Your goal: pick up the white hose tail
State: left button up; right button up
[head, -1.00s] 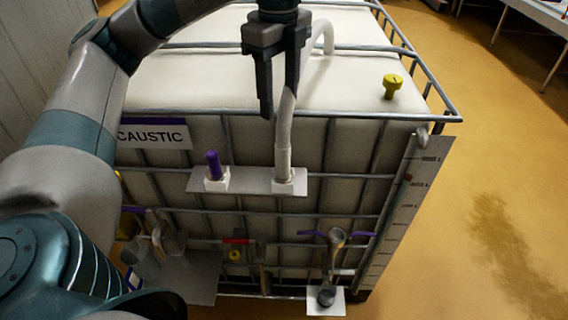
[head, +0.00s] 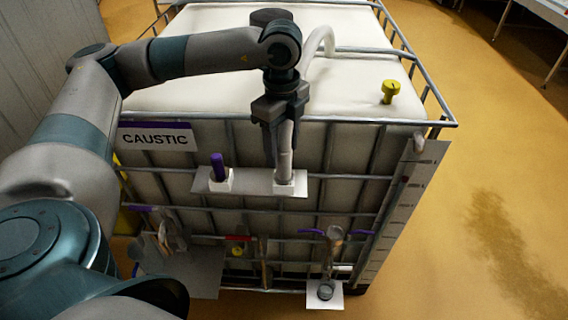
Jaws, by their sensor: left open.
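The white hose tail (head: 285,168) stands upright in a white socket on the shelf at the front of the tank. Its hose (head: 322,42) curves up behind my wrist to the tank top. My left gripper (head: 282,160) points down at the hose tail, with its fingers open around or just in front of it; I cannot tell which. The upper part of the hose tail is partly hidden by the gripper. My right gripper is not in view.
A purple-topped piece (head: 218,166) stands in a socket on the same shelf (head: 258,182), to the left. A yellow cap (head: 390,91) sits on the tank top. A valve (head: 334,240) and a white plate (head: 325,295) are below. Open floor lies right.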

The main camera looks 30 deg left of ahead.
aim_at(283, 165)
pick_arm(q)
jog(key=shift+f, duration=0.3)
jog(key=shift+d+f+p, duration=0.1)
jog(key=shift+f+p, duration=0.4)
jog(key=shift+p, duration=0.2)
notch_tip(283, 165, down, 4)
jog(key=shift+d+r+p, duration=0.15)
jog(key=shift+r+p, duration=0.05)
jog(key=shift+p, duration=0.8)
jog(key=shift+f, duration=0.3)
grip_shut()
